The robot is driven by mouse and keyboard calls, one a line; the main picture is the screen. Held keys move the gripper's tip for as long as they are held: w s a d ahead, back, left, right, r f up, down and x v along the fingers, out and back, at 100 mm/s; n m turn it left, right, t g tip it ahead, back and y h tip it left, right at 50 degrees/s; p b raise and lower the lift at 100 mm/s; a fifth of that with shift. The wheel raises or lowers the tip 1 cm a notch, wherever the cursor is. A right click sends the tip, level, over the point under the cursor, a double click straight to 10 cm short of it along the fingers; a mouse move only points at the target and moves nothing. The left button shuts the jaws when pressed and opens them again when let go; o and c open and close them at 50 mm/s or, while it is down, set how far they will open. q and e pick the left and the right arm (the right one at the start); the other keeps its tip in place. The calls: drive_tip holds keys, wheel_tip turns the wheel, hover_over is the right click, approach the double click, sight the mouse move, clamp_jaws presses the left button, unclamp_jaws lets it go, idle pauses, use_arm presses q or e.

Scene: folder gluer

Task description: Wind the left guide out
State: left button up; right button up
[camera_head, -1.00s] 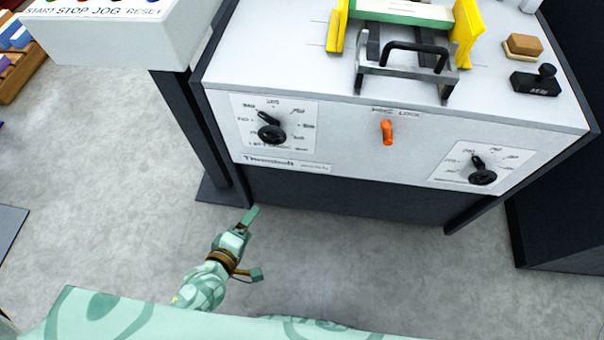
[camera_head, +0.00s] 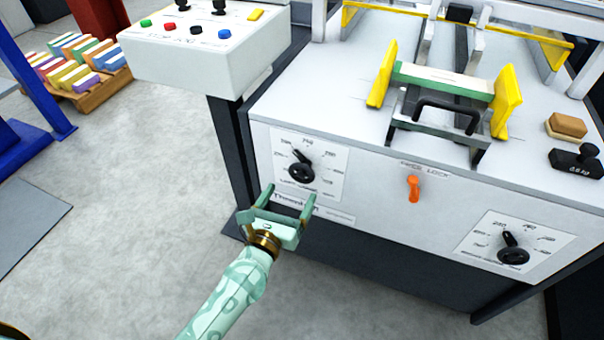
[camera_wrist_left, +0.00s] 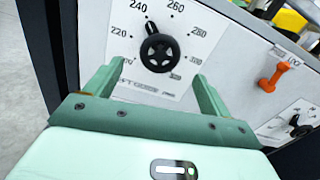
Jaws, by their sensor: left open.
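The left dial's black handwheel (camera_head: 301,172) sits on a white scale plate on the machine's front, its pointer toward the upper left. In the left wrist view the handwheel (camera_wrist_left: 159,52) shows ahead, between and beyond my fingers, with numbers from 220 to 280 around it. My left gripper (camera_head: 289,196) is open and empty, just below and in front of the handwheel, apart from it. The left yellow guide (camera_head: 382,75) stands upright on the machine top, at the left end of a green-and-white carton strip (camera_head: 442,80). My right gripper is not in view.
An orange lock lever (camera_head: 413,188) and a right handwheel (camera_head: 513,256) are on the same front panel. A button box (camera_head: 196,55) overhangs at the upper left.

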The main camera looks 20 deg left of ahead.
sight(301, 176)
use_arm(q)
drive_tip(key=w+b, duration=0.1)
drive_tip(key=w, duration=0.7)
drive_tip(key=shift+d, duration=0.15)
drive_tip(key=c, duration=1)
